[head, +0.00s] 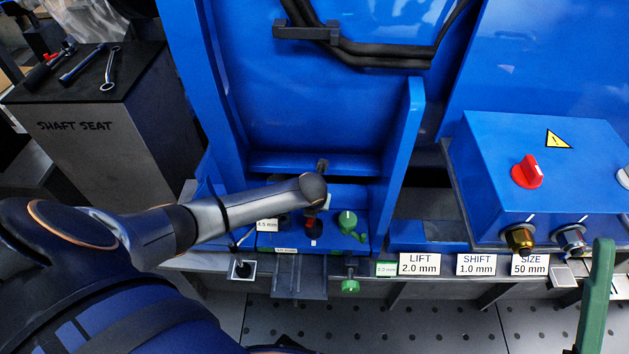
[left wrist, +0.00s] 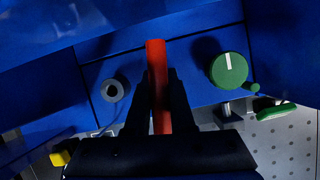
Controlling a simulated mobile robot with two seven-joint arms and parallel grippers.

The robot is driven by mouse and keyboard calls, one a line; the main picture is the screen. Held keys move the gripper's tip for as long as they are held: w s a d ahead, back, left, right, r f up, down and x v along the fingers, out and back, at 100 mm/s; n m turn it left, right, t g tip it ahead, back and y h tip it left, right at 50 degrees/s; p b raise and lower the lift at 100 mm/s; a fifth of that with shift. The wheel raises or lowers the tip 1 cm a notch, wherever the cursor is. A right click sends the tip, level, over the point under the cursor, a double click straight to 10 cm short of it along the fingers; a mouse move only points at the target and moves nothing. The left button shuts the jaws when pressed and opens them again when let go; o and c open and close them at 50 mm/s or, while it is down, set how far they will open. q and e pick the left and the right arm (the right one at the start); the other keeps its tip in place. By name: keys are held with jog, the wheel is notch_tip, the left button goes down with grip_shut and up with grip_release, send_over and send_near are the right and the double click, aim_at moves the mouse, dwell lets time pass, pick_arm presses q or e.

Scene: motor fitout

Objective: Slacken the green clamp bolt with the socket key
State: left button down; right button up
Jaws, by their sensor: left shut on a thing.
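My left gripper (head: 311,228) is shut on a red bar (left wrist: 157,85), which stands between its dark fingers (left wrist: 160,98) in the left wrist view. The bar looks like the socket key's handle; its working end is hidden. A round green head with a white mark (head: 347,220), apparently the clamp bolt, sits on the blue fixture just right of the gripper. It also shows in the left wrist view (left wrist: 229,70), apart from the red bar. A second green knob (head: 350,286) hangs at the fixture's front edge. My right gripper is not in view.
A blue control box (head: 540,165) with a red switch (head: 527,172) stands at the right. Tall blue plates (head: 402,165) flank the fixture. A grey ringed hole (left wrist: 112,90) lies left of the fingers. Spanners (head: 110,68) lie on the Shaft Seat stand.

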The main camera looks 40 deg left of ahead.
pick_arm(q)
jog(key=shift+r, duration=0.2)
jog(key=shift+r+p, duration=3.15)
jog(key=shift+r, duration=0.5)
